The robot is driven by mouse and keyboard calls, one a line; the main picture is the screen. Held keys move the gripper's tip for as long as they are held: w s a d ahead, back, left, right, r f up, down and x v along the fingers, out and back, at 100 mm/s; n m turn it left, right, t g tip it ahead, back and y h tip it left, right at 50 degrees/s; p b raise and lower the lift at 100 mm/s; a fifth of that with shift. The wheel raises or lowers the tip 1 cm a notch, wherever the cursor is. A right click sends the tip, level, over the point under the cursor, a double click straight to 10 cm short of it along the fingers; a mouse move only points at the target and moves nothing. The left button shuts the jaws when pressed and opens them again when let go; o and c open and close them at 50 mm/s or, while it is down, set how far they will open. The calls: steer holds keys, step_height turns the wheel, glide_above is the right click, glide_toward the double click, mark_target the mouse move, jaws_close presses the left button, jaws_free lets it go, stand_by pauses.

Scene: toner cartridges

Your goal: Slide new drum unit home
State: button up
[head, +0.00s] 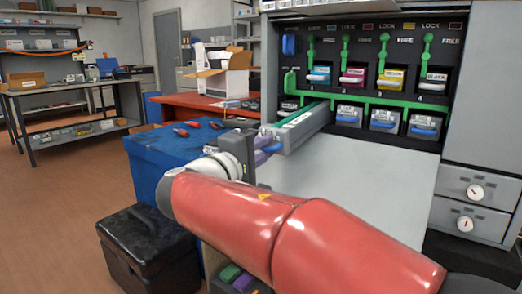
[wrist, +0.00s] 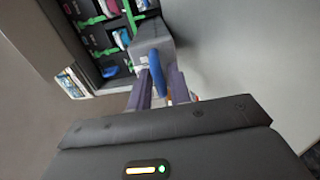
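The drum unit (head: 298,127) is a long grey box with a green strip along its top. In the head view it sticks well out of the leftmost lower bay of the open printer, its inner end at the bay. A blue handle (wrist: 157,73) is on its outer end in the wrist view. My gripper (head: 258,148) is at that outer end. In the wrist view its two purple-grey fingers (wrist: 160,88) lie on either side of the blue handle and appear closed on it. The far end of the unit inside the bay is hidden.
Other grey drum units with blue handles (head: 384,120) sit in the lower bays to the right. Labelled toner cartridges (head: 353,76) with green levers stand above a green bar (head: 390,104). A blue cabinet (head: 170,155) and black case (head: 148,240) stand at left.

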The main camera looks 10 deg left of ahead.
mark_target(293, 121)
jaws_close()
steer(key=shift+r, duration=0.15)
steer(key=shift+r+p, duration=0.9)
steer(key=shift+r, duration=0.6)
steer(key=shift+f+p+x, duration=0.15)
steer(key=shift+x, duration=2.95)
steer(key=shift+f+p+x, duration=0.15)
steer(key=shift+x, duration=2.95)
steer(key=shift+f+p+x, duration=0.2)
steer(key=shift+p+x, duration=0.6)
steer(key=shift+x, duration=3.5)
steer(key=o, duration=0.8)
jaws_free()
steer(key=shift+f, duration=0.15)
steer(key=shift+c, duration=0.2)
steer(key=shift+o, duration=0.3)
steer(key=shift+f, duration=0.1)
